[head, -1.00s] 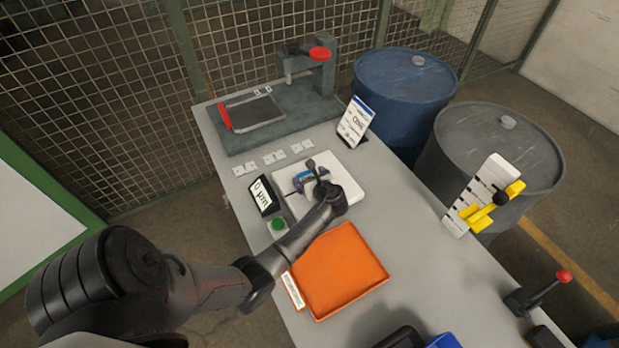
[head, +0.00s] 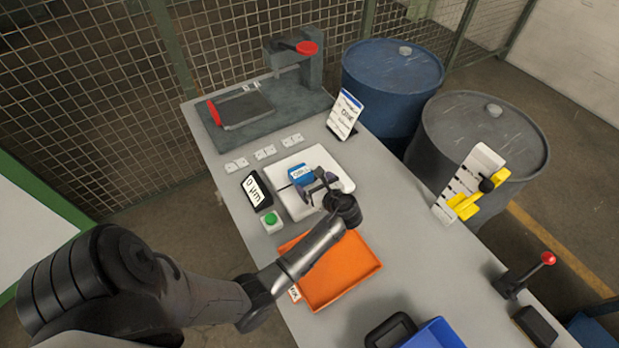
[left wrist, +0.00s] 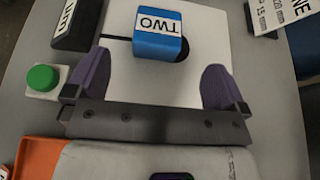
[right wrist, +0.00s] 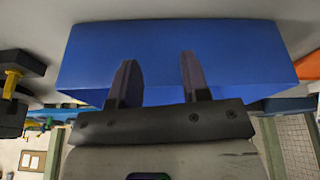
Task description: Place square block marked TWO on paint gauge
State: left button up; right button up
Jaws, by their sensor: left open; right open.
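The gauge's black display (head: 256,189) reads 0 µm. My left gripper (head: 318,187) is open and empty, just on the near side of the block and apart from it. Its two purple-grey fingers (left wrist: 157,88) stand wide of the block. My right gripper (right wrist: 156,75) is open in the right wrist view, in front of a blue bin wall (right wrist: 220,50).
An orange tray (head: 335,270) lies on the near side of the gauge, with a green button (head: 270,219) to the left. White tiles (head: 265,152) and a grey press (head: 290,95) are beyond. A sign (head: 344,115) stands at the right edge.

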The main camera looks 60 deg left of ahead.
pick_arm(q)
jog(key=shift+s+d+r, duration=0.1)
jog(key=shift+d+r, duration=0.1)
jog(key=shift+d, duration=0.45)
jog(key=s+d+f+n+t+h, duration=0.1)
jog(key=s+d+n+h, duration=0.1)
jog(key=s+d+n, duration=0.1)
jog(key=s+d+f+n+t+h, duration=0.1)
jog(key=s+d+n, duration=0.1)
jog(key=s, duration=0.2)
jog(key=s+d+f+n+h, duration=0.1)
jog(key=s+d+n+h, duration=0.1)
jog(key=s+d+n, duration=0.1)
jog(key=shift+s+d+f+n+t+h, duration=0.3)
jog(key=shift+d+t, duration=0.05)
jog(key=shift+t, duration=0.05)
jog(key=s+d+n+h, duration=0.1)
jog(key=d, duration=0.1)
jog(key=s+d+n+h, duration=0.1)
jog(key=s+d, duration=0.1)
jog(key=s+d+n+h, duration=0.1)
jog(key=s+d, duration=0.1)
jog(key=shift+s+d+r+t+h, duration=0.2)
jog(key=shift+s+r+t+h, duration=0.1)
jog(key=shift+t, duration=0.1)
jog(key=s+d+r+n+h, duration=0.3)
jog(key=s+d+n+h, duration=0.1)
jog(key=s+d, duration=0.3)
jog(key=shift+s+d+r, duration=0.15)
jog(key=shift+d, duration=0.45)
